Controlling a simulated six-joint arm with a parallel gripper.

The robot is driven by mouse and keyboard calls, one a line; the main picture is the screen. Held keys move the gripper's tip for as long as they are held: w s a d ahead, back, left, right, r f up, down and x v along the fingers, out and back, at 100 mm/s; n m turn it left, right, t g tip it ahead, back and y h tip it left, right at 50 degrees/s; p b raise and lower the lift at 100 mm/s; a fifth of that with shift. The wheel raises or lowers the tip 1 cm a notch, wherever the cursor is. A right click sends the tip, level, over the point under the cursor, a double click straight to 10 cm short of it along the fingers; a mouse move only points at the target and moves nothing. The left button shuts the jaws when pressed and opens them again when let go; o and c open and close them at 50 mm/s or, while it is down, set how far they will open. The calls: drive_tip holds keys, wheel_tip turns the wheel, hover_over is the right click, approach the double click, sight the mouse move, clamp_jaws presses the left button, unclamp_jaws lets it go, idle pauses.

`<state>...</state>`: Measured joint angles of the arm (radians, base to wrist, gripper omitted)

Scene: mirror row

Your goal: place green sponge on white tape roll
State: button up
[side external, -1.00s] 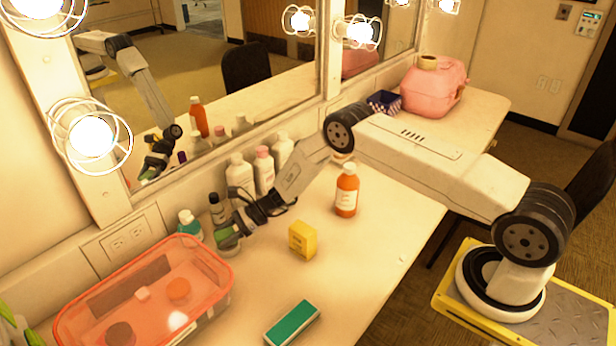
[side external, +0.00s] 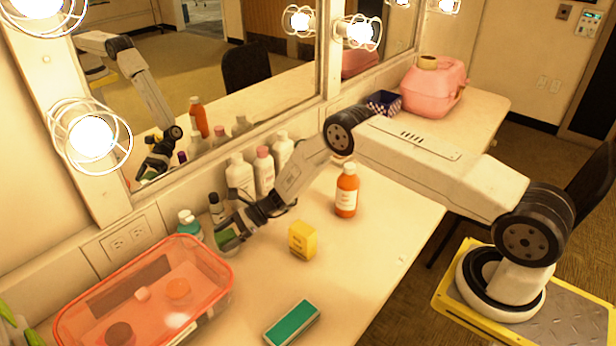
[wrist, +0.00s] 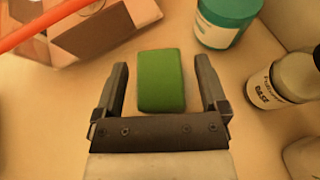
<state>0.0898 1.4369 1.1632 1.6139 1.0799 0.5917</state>
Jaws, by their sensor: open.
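The green sponge (wrist: 161,82) lies on the counter between the two fingers of my gripper (wrist: 162,68) in the wrist view. A narrow gap shows on each side of it, so the fingers do not touch it. In the side view the sponge (side external: 229,237) is partly hidden by my open gripper (side external: 226,232), low at the counter near the mirror wall.
A clear orange-rimmed bin (side external: 222,262) stands left of my gripper. A teal-labelled jar (side external: 189,225) and several bottles (side external: 240,176) line the wall. A yellow box (side external: 302,240), an orange bottle (side external: 346,192) and a green-topped white block (side external: 292,324) stand apart. The pink case (side external: 433,92) is far right.

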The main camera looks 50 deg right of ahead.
drive_tip(key=shift+r, duration=0.15)
drive_tip(key=v, duration=1.2)
drive_tip(key=shift+s, duration=0.1)
idle(0.3)
drive_tip(key=s+r+n+g+h, duration=0.1)
drive_tip(key=s+r+n+h, duration=0.5)
drive_tip(key=s+n, duration=0.5)
drive_tip(key=s+r+n+g+h, duration=0.1)
drive_tip(key=s+r+n+h, duration=0.5)
drive_tip(key=s, duration=0.8)
drive_tip(key=shift+s+r+n, duration=0.3)
drive_tip(key=shift+r+n, duration=1.5)
drive_tip(key=shift+n, duration=0.9)
drive_tip(key=shift+d, duration=0.1)
